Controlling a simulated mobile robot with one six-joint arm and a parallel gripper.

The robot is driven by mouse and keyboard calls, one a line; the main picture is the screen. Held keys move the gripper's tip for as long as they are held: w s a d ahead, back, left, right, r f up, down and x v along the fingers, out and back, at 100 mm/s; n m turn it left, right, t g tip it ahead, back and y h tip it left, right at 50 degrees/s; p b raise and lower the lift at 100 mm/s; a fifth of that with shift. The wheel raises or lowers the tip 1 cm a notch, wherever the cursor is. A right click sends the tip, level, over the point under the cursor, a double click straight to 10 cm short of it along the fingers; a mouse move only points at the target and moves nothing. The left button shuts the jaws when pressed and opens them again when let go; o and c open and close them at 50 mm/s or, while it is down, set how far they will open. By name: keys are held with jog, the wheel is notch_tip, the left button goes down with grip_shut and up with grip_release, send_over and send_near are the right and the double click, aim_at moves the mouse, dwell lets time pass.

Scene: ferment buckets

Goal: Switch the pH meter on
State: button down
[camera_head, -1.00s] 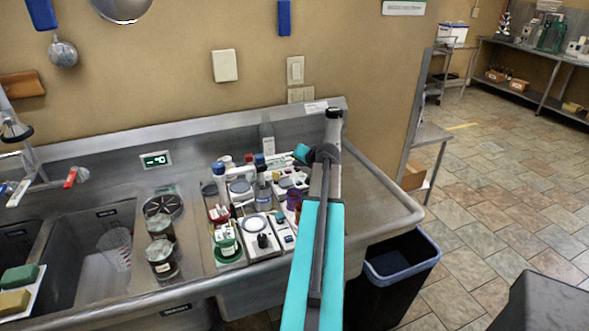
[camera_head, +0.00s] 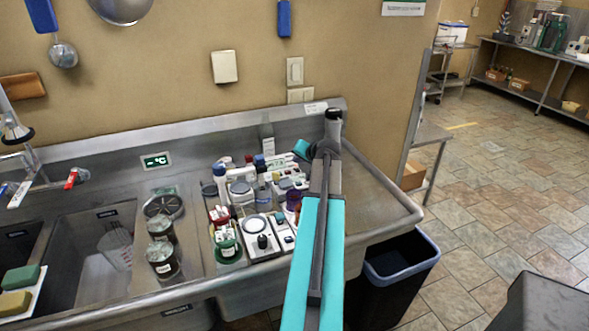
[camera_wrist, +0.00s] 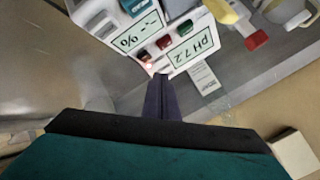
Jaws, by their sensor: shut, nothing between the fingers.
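The pH meter (camera_wrist: 192,50) is a white box at the top of the wrist view. Its display reads "pH 7.2" and appears upside down. Red and green buttons (camera_wrist: 175,34) sit beside the display. My gripper (camera_wrist: 160,79) is shut and empty, with its dark fingertips close to the edge of the box, near the display's left end. I cannot tell whether they touch it. In the head view the meter cannot be picked out for certain in the clutter, and my fingers are hidden behind my arm.
Another white device (camera_wrist: 136,38) with a "-.- %" display adjoins the meter. Bottles and small instruments crowd the steel counter (camera_head: 377,200); its right end is clear. A sink basin (camera_head: 90,250) lies left, a dark bin (camera_head: 395,275) below right. A yellow-and-red item (camera_wrist: 240,22) lies near the meter.

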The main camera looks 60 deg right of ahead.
jog(key=shift+s+a+r+p, duration=0.15)
jog(key=shift+r+p, duration=0.25)
jog(key=shift+r, duration=0.65)
jog(key=shift+s+a+r+p, duration=0.1)
jog(key=shift+r+p, duration=0.3)
jog(key=shift+r, duration=0.6)
jog(key=shift+w, duration=0.1)
